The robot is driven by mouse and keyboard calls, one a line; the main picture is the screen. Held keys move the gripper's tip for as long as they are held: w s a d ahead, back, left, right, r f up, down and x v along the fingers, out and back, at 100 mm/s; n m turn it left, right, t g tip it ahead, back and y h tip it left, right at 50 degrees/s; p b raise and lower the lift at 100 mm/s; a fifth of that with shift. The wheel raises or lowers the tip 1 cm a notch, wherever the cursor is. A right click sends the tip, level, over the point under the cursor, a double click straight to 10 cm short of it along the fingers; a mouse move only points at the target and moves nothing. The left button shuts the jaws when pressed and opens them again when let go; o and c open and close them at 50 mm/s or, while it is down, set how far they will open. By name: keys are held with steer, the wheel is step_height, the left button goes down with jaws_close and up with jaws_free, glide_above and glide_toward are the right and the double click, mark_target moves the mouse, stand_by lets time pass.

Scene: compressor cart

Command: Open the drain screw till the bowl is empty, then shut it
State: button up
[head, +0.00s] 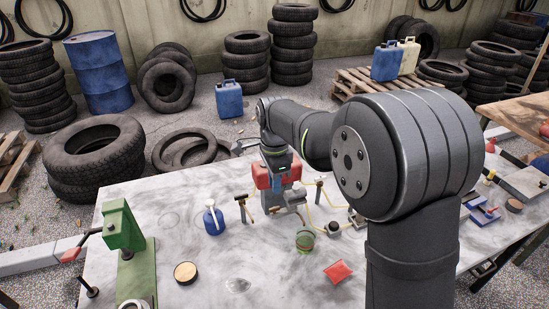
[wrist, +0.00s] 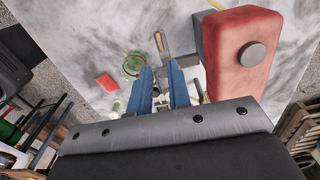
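My gripper (wrist: 161,74) shows two blue fingers pointing away in the wrist view, with a gap between them. Small pale and metal parts show in and beyond this gap, too small to name; nothing is clearly clamped. In the head view my gripper (head: 277,183) is low in front of the red compressor body (head: 262,174). A large red block with a grey round cap (wrist: 252,55) is close on the right in the wrist view. I cannot make out the drain screw or the bowl; the arm and fingers hide part of that area.
Yellow hose runs around the compressor.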

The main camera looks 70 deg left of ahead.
step_height(320, 180, up, 9)
glide_above(274, 209)
steer(key=shift+w+a+f, duration=0.15)
steer(key=shift+a, duration=0.1)
stand_by(0.4)
step_height(274, 209, down, 18)
steer(key=shift+r, duration=0.2)
stand_by(0.4)
steer(key=shift+r, duration=0.1)
